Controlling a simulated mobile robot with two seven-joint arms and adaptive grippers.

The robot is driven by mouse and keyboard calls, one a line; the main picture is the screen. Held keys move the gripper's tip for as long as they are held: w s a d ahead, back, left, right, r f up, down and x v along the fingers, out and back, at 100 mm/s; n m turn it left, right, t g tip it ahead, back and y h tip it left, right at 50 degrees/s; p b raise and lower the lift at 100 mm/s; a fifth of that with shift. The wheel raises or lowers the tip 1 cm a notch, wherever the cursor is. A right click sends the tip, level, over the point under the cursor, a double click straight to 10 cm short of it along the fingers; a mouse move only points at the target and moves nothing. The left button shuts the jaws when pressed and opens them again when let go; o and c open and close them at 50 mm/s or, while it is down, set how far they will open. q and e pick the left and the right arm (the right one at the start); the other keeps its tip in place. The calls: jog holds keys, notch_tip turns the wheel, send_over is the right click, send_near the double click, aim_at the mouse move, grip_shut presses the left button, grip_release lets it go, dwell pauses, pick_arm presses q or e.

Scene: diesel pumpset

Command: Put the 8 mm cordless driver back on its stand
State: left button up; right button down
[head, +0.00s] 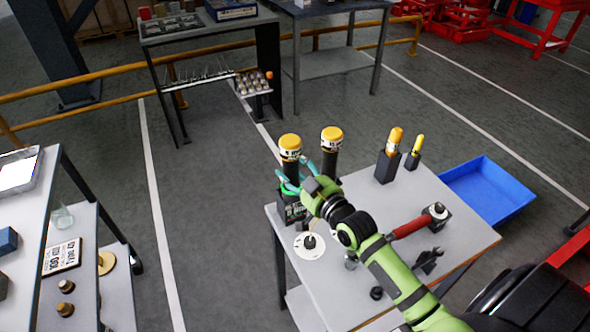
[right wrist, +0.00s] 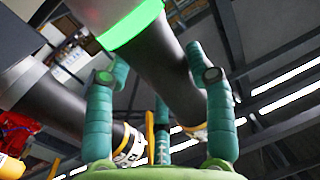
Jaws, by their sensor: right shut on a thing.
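The driver (head: 290,149) has a yellow cap, a lettered white band and a dark body. It is upright at the back left of the grey work table. Below it is a black block with green lettering (head: 293,213); whether the driver rests fully on it I cannot tell. My right gripper (head: 298,174) has its teal fingers around the driver's dark body. The right wrist view shows the fingers (right wrist: 160,95) on both sides of the dark body (right wrist: 168,62), near a bright green ring (right wrist: 132,25). My left gripper is out of view.
A similar yellow-capped driver (head: 332,140) stands close on the right. A white disc (head: 308,246) with a black knob lies in front. A red-handled tool (head: 410,226) and two yellow-topped tools in black holders (head: 387,168) occupy the table's right side. A blue tray (head: 490,192) lies beyond.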

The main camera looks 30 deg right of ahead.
jog(key=shift+f+b, duration=0.6)
jog(key=shift+f, duration=0.15)
jog(key=shift+c, duration=1.8)
grip_release()
jog(key=shift+s+f, duration=0.1)
jog(key=shift+f, duration=0.1)
jog(key=s+d+r, duration=0.1)
jog(key=s, duration=1.1)
jog(key=shift+w+d, duration=0.1)
